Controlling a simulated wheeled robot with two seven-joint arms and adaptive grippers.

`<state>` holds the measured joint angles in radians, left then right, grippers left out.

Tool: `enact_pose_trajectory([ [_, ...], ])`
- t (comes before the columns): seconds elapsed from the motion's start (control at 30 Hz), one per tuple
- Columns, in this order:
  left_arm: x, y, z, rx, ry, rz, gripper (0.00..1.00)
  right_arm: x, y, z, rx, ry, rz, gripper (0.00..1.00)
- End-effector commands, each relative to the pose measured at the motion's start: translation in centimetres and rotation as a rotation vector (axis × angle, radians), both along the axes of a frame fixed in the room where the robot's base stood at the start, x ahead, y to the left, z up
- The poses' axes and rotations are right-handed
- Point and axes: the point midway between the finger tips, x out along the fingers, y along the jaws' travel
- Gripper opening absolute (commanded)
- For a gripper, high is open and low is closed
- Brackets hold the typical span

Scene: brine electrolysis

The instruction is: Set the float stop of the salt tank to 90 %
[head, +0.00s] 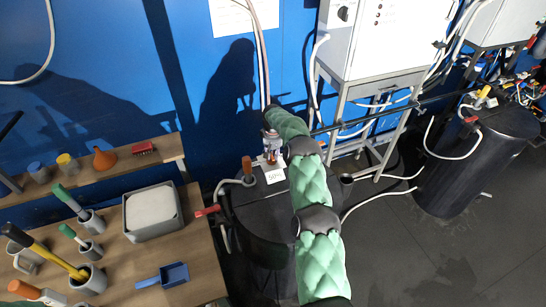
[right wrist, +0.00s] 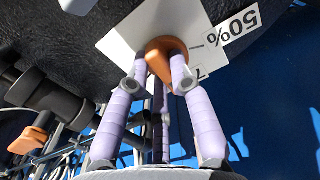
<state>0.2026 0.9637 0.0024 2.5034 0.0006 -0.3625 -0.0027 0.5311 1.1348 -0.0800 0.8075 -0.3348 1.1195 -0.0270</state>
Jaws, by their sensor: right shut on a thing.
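The black salt tank (head: 262,228) stands right of the wooden bench, partly hidden by my right arm. My right gripper (head: 272,158) is over its top. In the right wrist view its lilac fingers (right wrist: 160,72) are shut on the orange float stop (right wrist: 166,48). A second label (right wrist: 203,73) is mostly hidden, so I cannot read the stop's setting. A small white label (head: 275,175) shows beside the gripper in the head view. My left gripper is not in view.
A red-handled valve (head: 207,211) juts out left of the tank. A cabinet on a frame (head: 385,85) and another black tank (head: 468,165) stand right.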

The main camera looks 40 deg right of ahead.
Motion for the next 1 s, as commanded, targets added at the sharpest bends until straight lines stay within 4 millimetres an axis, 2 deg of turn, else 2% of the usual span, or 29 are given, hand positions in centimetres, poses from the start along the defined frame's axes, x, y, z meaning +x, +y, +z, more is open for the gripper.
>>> enact_pose_trajectory([
  [0.4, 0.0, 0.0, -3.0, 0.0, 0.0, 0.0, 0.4, 0.0, 0.2, -0.1, -0.001, -0.003, -0.338, 0.0],
  [1.0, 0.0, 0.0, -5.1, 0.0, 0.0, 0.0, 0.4, 0.1, 0.5, 0.0, -0.001, -0.003, -0.89, 0.0],
])
